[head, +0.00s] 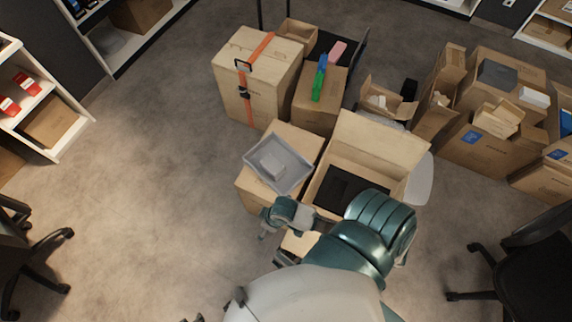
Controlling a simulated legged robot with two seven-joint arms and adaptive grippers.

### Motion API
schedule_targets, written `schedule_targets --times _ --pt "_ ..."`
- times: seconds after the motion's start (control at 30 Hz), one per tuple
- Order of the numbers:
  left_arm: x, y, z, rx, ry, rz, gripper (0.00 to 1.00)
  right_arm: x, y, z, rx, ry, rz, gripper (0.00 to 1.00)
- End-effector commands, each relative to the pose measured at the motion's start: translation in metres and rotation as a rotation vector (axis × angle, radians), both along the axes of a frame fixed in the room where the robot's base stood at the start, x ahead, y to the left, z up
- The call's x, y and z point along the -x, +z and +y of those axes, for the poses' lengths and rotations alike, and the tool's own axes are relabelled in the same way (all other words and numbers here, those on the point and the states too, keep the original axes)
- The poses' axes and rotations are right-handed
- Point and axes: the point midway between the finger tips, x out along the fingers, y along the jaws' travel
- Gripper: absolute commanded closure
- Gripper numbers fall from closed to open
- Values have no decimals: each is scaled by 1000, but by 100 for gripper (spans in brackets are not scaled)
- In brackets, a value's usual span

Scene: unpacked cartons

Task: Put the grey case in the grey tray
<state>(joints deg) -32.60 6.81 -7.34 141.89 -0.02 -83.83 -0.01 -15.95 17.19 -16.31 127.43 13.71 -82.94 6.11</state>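The grey tray (301,178) sits on top of a closed brown carton, left of an open carton. A small pale grey box-shaped thing, which looks like the grey case (271,164), lies inside the tray, near its middle. My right arm reaches in from the bottom, and its teal and grey wrist parts are just below the tray's near corner. I cannot see anything held. My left gripper does not show clearly anywhere.
The open carton (385,143) right of the tray holds a dark flat thing (350,190). A tall carton (262,75) with an orange strap stands behind. More cartons (480,148) stand at right. Office chairs are at both lower sides. The floor at left is clear.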

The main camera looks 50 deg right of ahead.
Motion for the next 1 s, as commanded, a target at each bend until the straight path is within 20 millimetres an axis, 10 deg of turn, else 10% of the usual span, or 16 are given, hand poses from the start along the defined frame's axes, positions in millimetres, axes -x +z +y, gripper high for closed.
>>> schedule_targets --times 0.27,1.0 --pt "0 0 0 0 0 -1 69 58 39 -39 101 -145 -50 8" --pt "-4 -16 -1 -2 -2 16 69 57 25 -41 117 -150 -38 8"
